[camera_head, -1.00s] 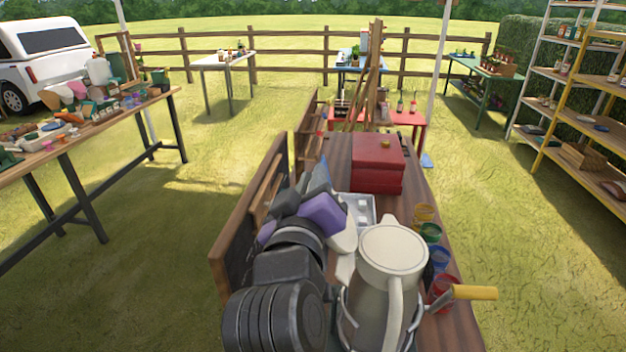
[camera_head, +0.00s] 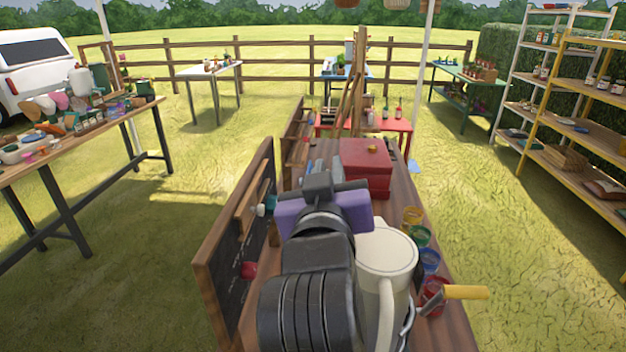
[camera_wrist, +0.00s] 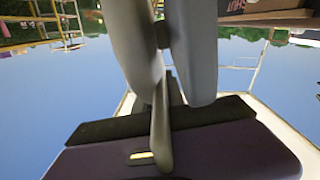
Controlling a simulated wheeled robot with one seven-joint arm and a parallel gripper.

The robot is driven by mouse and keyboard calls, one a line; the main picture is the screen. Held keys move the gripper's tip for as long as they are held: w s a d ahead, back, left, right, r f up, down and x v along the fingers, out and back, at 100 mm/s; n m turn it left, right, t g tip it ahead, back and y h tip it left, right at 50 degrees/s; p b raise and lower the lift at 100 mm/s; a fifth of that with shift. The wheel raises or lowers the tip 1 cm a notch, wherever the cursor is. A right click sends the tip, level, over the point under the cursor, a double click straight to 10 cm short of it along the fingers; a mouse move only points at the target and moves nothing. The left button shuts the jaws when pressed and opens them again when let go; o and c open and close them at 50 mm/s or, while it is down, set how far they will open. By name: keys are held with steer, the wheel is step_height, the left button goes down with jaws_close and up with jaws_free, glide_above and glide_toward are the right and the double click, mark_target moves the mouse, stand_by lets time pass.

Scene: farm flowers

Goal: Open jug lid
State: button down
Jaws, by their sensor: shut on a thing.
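The pale cream jug (camera_head: 384,300) stands upright on the wooden bench, its handle facing my body. Its round lid (camera_head: 390,248) looks flat on top in the head view. My arm covers the lid's left edge and much of the jug's left side. My gripper (camera_head: 321,182) is just left of and beyond the jug, behind its purple body. In the wrist view, the gripper's grey fingers (camera_wrist: 168,60) are close together, with a small dark piece between them. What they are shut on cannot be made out. Contact with the lid is hidden.
Several paint pots (camera_head: 420,237) line the bench to the jug's right, with a yellow-handled tool (camera_head: 466,292) by the red one. A red box (camera_head: 366,165) sits behind. A chalkboard (camera_head: 235,260) rises along the left edge. Open grass lies on both sides.

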steer(key=c, duration=1.6)
jaws_free()
steer(key=s+b, duration=0.1)
steer(key=s, duration=0.6)
steer(key=shift+s+a+f, duration=0.1)
steer(key=shift+s+a, duration=0.05)
steer(key=shift+s, duration=0.25)
steer(key=shift+s+a, duration=0.2)
steer(key=shift+s, duration=4.3)
